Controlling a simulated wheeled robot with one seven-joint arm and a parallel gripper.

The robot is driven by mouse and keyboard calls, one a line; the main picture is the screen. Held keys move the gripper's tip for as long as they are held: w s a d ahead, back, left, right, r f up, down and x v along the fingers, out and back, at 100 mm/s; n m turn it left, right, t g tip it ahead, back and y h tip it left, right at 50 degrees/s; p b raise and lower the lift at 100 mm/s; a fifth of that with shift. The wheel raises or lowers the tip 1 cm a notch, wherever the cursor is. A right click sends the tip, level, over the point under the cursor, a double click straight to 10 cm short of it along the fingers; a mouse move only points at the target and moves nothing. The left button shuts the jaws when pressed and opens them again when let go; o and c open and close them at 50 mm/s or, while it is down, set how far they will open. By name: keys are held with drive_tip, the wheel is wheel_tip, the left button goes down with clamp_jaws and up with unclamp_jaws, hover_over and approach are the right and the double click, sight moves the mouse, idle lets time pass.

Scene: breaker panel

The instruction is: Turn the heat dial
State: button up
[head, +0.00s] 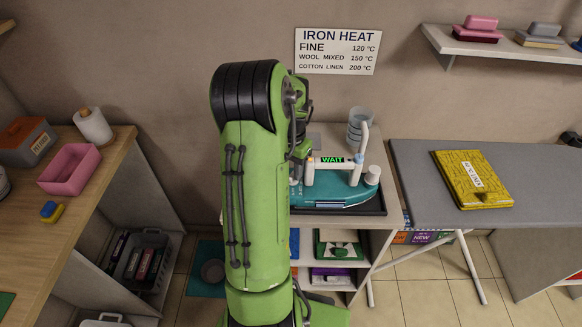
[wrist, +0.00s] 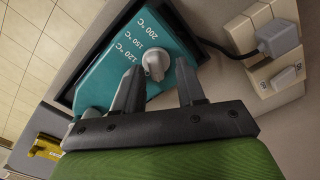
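The heat dial (wrist: 155,62) is a pale grey round knob with a raised grip on the teal iron (wrist: 100,84). Marks for 120, 150 and 200 °C are printed beside it in the wrist view; I cannot tell surely which one it points at. My gripper (wrist: 158,68) is open, with one fingertip on each side of the dial in the picture. A gap shows on both sides, and no contact is visible.
A wall sign (head: 338,51) lists fine 120, wool mixed 150, cotton linen 200 °C.

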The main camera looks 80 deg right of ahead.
wheel_tip(320, 180, up, 7)
drive_tip(key=p, duration=0.4)
drive_tip(key=shift+d+p, duration=0.1)
drive_tip(key=shift+p, duration=0.3)
drive_tip(key=shift+w+f, duration=0.1)
